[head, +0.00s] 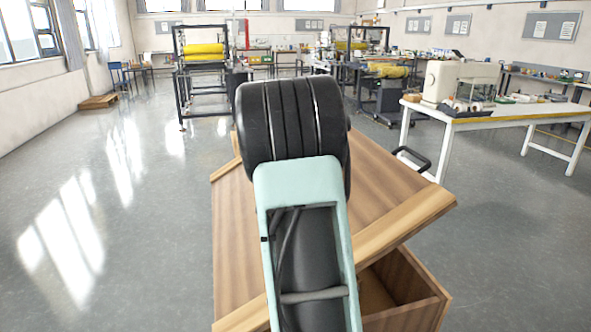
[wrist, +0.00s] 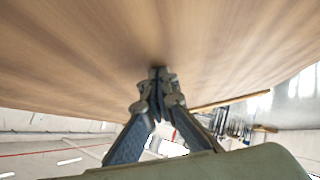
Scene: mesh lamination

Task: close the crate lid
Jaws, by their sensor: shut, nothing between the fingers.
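The wooden crate (head: 415,316) stands low in front of me in the head view, its inside partly visible at the lower right. Its lid (head: 385,195) is tilted, partly open, with a gap at the right side above the crate wall. My arm covers the middle of the lid. In the wrist view the lid's wooden face (wrist: 80,60) fills the upper part. My gripper (wrist: 158,72) is shut and empty, its fingertips at or very near this face; I cannot tell if they touch. The gripper is hidden in the head view.
A white table (head: 490,122) with a sewing machine (head: 440,82) stands at the right behind the crate. A black frame with a yellow roll (head: 204,49) stands further back. The grey floor (head: 120,200) at the left is clear.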

